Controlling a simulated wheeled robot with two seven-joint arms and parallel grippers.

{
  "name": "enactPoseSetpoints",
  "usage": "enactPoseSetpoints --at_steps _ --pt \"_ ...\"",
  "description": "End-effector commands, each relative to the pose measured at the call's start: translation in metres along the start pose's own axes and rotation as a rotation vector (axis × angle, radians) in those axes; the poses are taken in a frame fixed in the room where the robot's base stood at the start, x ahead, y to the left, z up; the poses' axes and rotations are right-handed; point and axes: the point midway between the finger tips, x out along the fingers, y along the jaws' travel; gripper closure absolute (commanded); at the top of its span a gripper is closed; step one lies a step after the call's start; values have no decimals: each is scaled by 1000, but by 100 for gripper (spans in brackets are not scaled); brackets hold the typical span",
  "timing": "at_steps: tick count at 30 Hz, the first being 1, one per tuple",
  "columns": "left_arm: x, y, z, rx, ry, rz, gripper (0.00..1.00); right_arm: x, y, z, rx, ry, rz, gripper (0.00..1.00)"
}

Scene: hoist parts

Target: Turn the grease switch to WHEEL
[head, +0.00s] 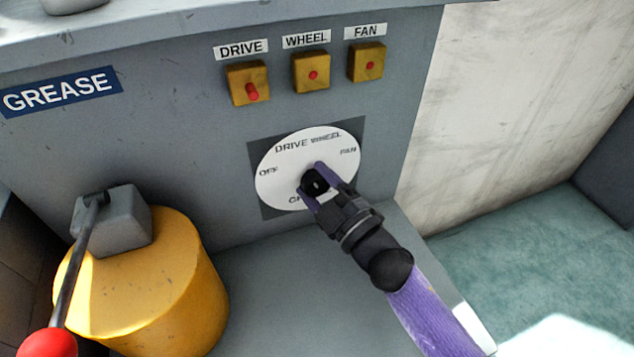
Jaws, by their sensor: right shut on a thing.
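The grease switch has a round white dial (275,184) on a dark square plate, set in the grey panel. Its printed marks read OFF at left, DRIVE and WHEEL along the top, and FAN at right; lettering at the bottom is partly covered. A black knob (314,183) sits at the dial's centre. My right gripper (313,180) reaches in from the lower right and is shut on the knob, one finger on each side. The knob's pointer direction cannot be made out. My left gripper is not in view.
Yellow boxes labelled DRIVE (248,83), WHEEL (311,72) and FAN (367,62) sit above the dial. A yellow cylinder (160,290) with a red-knobbed lever (80,245) stands at lower left. A GREASE sign (62,91) is upper left.

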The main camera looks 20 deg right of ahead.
Motion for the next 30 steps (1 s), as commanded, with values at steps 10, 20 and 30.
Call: enactPoseSetpoints --at_steps 10,20,30 --pt "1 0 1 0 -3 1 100 0 -1 0 146 -2 60 95" --pt "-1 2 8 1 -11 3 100 0 -1 0 404 -1 167 95" --pt "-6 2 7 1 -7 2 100 0 -1 0 614 -1 254 95"
